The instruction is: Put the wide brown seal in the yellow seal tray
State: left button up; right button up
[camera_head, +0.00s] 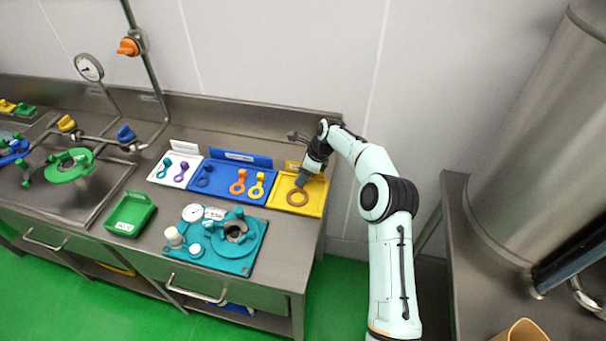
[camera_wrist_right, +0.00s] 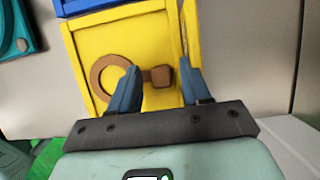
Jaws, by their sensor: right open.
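The wide brown seal (camera_head: 297,198) is a ring with a short tab handle. It lies inside the yellow seal tray (camera_head: 316,207) at the right end of the counter. In the right wrist view the seal (camera_wrist_right: 104,69) lies flat on the floor of the yellow tray (camera_wrist_right: 98,41), its handle reaching toward the space between my fingers. My right gripper (camera_head: 303,177) is over the back of the tray. In the right wrist view the gripper (camera_wrist_right: 163,78) is open, its fingers apart on either side of the handle's end. My left gripper is not in view.
A blue tray (camera_head: 222,191) with several coloured seals adjoins the yellow tray on the left, then a white tray (camera_head: 158,177). A teal fixture (camera_head: 250,262) and a green bin (camera_head: 131,213) stand in front. The wall is close behind.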

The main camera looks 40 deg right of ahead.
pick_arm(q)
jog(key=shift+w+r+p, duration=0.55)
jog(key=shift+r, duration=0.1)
pick_arm(e)
jog(key=v, duration=1.2)
jog(key=shift+r, duration=0.1)
